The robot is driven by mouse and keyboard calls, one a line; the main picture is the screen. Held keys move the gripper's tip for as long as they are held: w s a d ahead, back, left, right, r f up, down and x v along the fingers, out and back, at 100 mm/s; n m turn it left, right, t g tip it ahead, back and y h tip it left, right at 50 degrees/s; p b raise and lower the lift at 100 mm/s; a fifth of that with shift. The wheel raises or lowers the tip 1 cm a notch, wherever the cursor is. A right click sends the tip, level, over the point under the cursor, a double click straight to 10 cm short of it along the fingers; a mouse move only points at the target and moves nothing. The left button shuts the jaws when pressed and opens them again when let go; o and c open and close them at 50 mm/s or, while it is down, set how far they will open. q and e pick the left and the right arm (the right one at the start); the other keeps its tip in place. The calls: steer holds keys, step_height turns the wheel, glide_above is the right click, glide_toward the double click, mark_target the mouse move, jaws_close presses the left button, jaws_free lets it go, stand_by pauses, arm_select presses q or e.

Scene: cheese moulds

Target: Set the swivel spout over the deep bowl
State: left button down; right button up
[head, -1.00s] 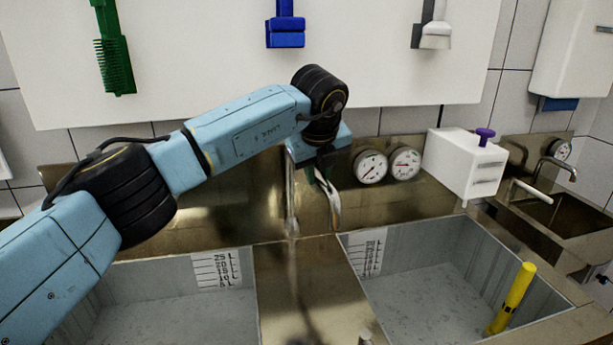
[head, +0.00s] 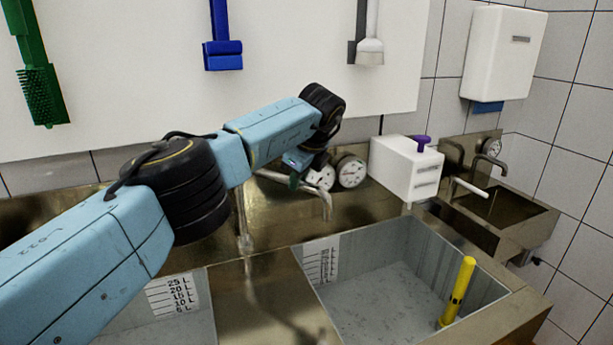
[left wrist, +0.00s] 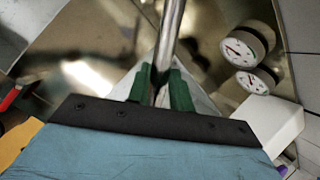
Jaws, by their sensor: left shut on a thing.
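The swivel spout (head: 327,205) is a shiny metal tube on a post between two sunken basins. It reaches right from the post, and its down-turned end appears above the back left part of the right basin (head: 335,262). My left gripper (head: 298,179) is shut on the spout's tube. In the left wrist view its green fingers (left wrist: 160,88) sit on either side of the metal tube (left wrist: 171,38). The left basin (head: 125,318) is partly hidden by my left arm. Both basins have litre scales; I cannot tell which is deeper. My right gripper is out of view.
Two round gauges (head: 351,172) are on the back panel close to the gripper. A white box (head: 405,168) with a purple knob stands right of them. A yellow tube (head: 458,290) stands in the right basin. A small sink (head: 500,205) is at the far right.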

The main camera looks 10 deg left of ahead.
arm_select(q)
steer(key=shift+w+a+r, duration=0.1)
steer(key=shift+w, duration=0.05)
steer(key=c, duration=1.3)
jaws_free()
steer(key=shift+o, duration=0.2)
steer(key=b+v, duration=0.1)
steer(key=v, duration=1.2)
steer(key=shift+r, duration=0.2)
